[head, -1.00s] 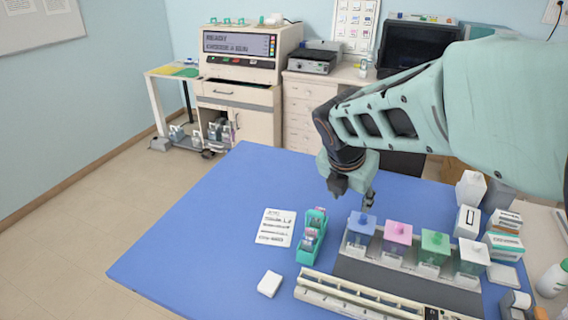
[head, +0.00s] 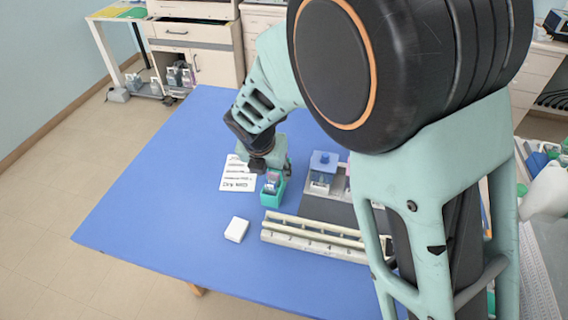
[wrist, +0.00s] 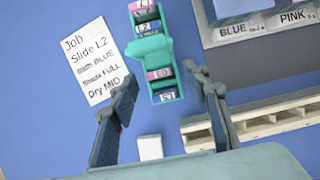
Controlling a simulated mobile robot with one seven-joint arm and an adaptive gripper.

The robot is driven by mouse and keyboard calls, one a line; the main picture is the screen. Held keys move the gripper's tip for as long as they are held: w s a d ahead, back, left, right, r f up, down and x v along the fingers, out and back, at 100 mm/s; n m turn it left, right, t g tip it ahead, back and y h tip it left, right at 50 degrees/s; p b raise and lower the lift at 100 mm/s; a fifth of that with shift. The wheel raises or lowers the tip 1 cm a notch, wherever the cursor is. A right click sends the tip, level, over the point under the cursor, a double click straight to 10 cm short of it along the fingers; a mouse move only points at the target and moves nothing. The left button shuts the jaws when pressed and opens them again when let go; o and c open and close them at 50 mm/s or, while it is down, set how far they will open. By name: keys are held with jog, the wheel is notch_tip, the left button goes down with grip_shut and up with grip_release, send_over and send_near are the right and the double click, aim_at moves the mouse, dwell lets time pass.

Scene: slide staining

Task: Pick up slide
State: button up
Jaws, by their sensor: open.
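The slides stand in a teal rack (head: 270,198) on the blue table. In the wrist view the teal rack (wrist: 152,46) holds several slides with coloured label ends. A slide labelled L2 (wrist: 147,27) shows in its upper part, and others with pink and blue labels show above and below it. My gripper (wrist: 165,105) is open and empty, its fingers apart on either side of the rack's lower end in the picture. In the head view my gripper (head: 270,166) hangs over the rack's far end and hides part of it.
A job card (wrist: 90,62) reading Slide L2 lies left of the rack. A white block (wrist: 150,147) lies nearer. The table's left side is clear.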

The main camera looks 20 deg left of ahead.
aim_at(273, 173)
jog(key=shift+x, duration=1.65)
jog(key=shift+a, duration=0.1)
jog(key=shift+c, duration=0.5)
jog(key=shift+r, duration=0.1)
grip_shut()
